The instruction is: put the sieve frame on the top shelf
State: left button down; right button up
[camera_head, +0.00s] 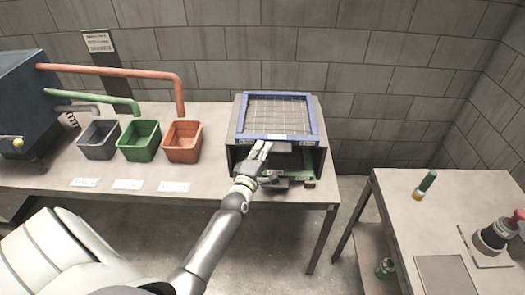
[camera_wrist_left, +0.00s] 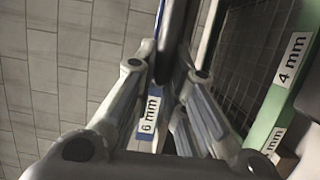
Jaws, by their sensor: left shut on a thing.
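The blue sieve frame (camera_head: 300,137) with a mesh lies over the top of the grey shelf rack (camera_head: 322,160) in the head view. In the left wrist view its blue bar with a "6 mm" label (camera_wrist_left: 149,117) shows between the fingers. My left gripper (camera_head: 262,151) is at the rack's open front, shut on the front edge of the blue frame. A green frame (camera_head: 298,174) sits lower in the rack; its "4 mm" label (camera_wrist_left: 293,58) shows in the left wrist view. The gripper hides part of the rack's inside. My right gripper is not in view.
Grey (camera_head: 99,139), green (camera_head: 139,141) and orange (camera_head: 183,142) bins stand left of the rack on the bench (camera_head: 120,176), under coloured pipes. A second table (camera_head: 415,217) at right holds a green-and-yellow item (camera_head: 426,185) and a red-topped device (camera_head: 496,235).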

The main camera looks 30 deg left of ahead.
pick_arm(q)
jog(key=shift+f, duration=0.1)
dwell(0.3)
jog(key=c, duration=1.9)
grip_release()
jog(key=shift+f, duration=0.2)
jog(key=o, duration=0.4)
